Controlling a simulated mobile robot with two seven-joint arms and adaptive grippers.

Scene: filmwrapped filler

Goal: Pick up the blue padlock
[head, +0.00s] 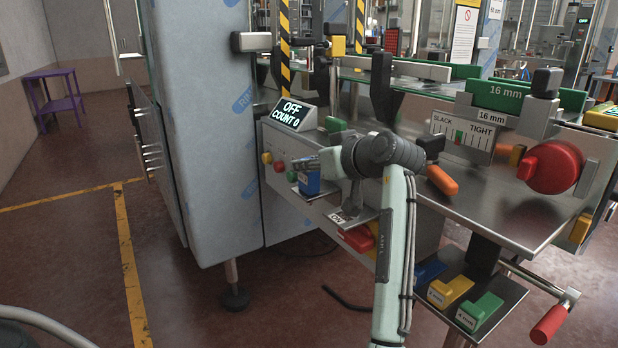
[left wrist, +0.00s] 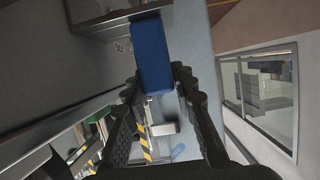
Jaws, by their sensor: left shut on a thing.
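The blue padlock (head: 309,184) shows in the head view at the front of the machine, low beside the push buttons. My left gripper (head: 308,164) reaches it from the right and is shut on its upper part. In the left wrist view the padlock's blue body (left wrist: 152,55) lies between the fingertips of the left gripper (left wrist: 156,84). The fingers hide the shackle. The padlock is at a small metal ledge (head: 312,198); I cannot tell whether it still touches it. My right gripper is not in view.
A display (head: 293,114) reads OFF, COUNT 0, above the push buttons (head: 279,166). A red handle (head: 358,238) sits just below the wrist. The metal table (head: 480,190) with a red knob (head: 551,167) is at right. Open floor (head: 80,250) lies at left.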

